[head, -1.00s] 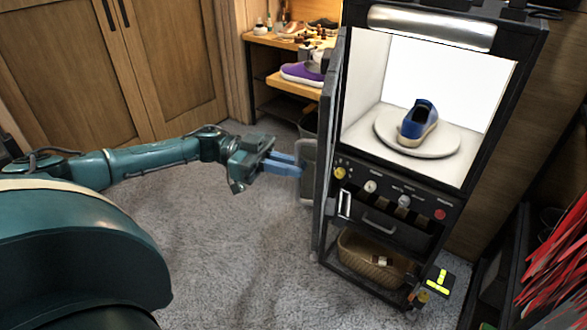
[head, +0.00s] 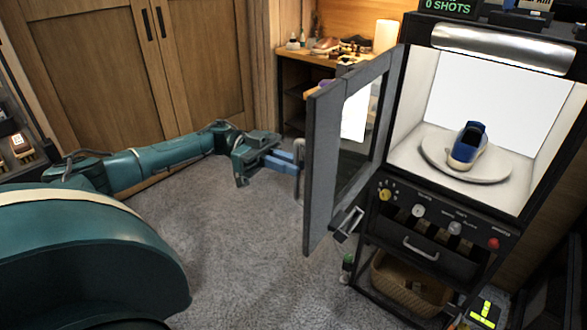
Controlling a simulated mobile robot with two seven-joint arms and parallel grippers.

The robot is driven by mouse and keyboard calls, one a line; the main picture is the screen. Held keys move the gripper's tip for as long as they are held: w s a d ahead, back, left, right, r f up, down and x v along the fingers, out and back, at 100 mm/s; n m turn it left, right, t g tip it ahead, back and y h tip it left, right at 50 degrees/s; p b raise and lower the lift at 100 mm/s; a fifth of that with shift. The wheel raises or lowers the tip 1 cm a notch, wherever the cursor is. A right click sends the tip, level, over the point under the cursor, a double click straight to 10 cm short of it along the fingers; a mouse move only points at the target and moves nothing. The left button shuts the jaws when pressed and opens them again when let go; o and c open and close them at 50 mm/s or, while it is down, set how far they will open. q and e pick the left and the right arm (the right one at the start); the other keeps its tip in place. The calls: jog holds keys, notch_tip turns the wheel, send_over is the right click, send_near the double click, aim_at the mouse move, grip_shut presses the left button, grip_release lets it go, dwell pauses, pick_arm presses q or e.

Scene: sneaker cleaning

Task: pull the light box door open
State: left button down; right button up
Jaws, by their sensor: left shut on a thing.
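The light box (head: 405,110) stands at the right, lit white inside. Its dark-framed door (head: 322,165) with a glass pane (head: 357,132) stands open, swung out to the left of the opening. A blue sneaker (head: 468,146) sits on the round white turntable (head: 490,167) inside. My left gripper (head: 293,164) is at the door's outer side, its blue fingers shut on the grey door handle (head: 299,150). The fingertips are partly hidden by the door's edge. My right gripper is not in view.
Below the opening are a knob panel (head: 440,222), a drawer with a handle (head: 420,250) and a wicker basket (head: 405,287). A wooden shelf (head: 292,54) with shoes and bottles stands behind the door. Grey carpet (head: 240,240) is clear in front of the door.

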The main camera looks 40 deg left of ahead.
pick_arm(q)
jog(key=shift+w+a+r, duration=0.1)
jog(key=shift+w+a, duration=0.15)
jog(key=shift+a, duration=0.25)
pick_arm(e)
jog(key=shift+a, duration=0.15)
pick_arm(q)
jog(key=c, duration=1.5)
grip_release()
jog(key=shift+w+d, duration=0.1)
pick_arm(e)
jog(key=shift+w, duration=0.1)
pick_arm(q)
jog(key=shift+s+a+b, duration=0.25)
jog(key=shift+a+b, duration=0.35)
jog(key=shift+a, duration=1.6)
jog(key=shift+s+a+b, duration=0.3)
jog(key=shift+a+b, duration=0.35)
jog(key=shift+a, duration=1.5)
jog(key=shift+s+a+b, duration=0.25)
jog(key=shift+a+b, duration=0.35)
jog(key=shift+a, duration=1.6)
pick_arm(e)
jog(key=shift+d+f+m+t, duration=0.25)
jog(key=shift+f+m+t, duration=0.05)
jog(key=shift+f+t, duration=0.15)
